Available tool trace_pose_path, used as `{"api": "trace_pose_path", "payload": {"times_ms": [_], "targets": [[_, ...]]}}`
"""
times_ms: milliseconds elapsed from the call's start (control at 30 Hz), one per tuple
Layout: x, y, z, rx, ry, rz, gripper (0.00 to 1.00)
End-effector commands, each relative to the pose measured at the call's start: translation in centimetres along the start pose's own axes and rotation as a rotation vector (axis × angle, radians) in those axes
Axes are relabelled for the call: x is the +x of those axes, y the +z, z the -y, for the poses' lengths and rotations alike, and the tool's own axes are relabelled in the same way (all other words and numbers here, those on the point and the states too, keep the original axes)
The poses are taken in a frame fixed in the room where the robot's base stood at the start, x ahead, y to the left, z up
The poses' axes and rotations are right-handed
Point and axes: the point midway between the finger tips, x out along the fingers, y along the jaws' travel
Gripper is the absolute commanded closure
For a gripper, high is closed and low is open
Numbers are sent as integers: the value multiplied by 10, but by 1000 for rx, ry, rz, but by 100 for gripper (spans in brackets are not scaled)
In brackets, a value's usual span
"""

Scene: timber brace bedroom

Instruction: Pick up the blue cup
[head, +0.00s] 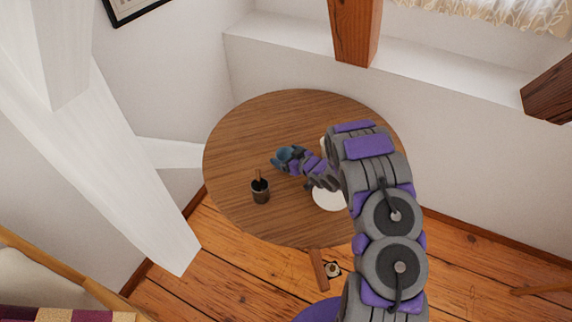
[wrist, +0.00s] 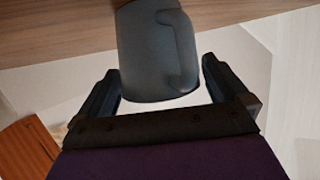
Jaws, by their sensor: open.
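The blue cup (wrist: 150,50), a grey-blue mug with a handle on its right side, fills the upper middle of the wrist view, its top cut off by the frame. My gripper (wrist: 160,75) is open, with one dark finger on each side of the cup and visible gaps between. The fingers do not touch it in this view. In the head view my gripper (head: 281,162) is over the round wooden table (head: 235,135), where a small blue shape shows at the arm's end. Cup and fingers are hard to tell apart there.
A dark pot (head: 260,194) with a wooden stick in it stands on the table, left of and nearer than my gripper. A white plate (head: 328,199) lies partly hidden under my arm. A white sloping timber (head: 110,130) is at left. The table's far left is clear.

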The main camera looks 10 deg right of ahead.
Motion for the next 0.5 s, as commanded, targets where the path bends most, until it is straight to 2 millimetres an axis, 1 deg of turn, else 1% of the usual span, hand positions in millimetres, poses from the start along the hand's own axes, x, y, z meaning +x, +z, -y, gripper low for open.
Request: {"api": "trace_pose_path", "payload": {"times_ms": [200,500], "targets": [[1,0,0,1,0,1,0],[1,0,0,2,0,1,29]]}}
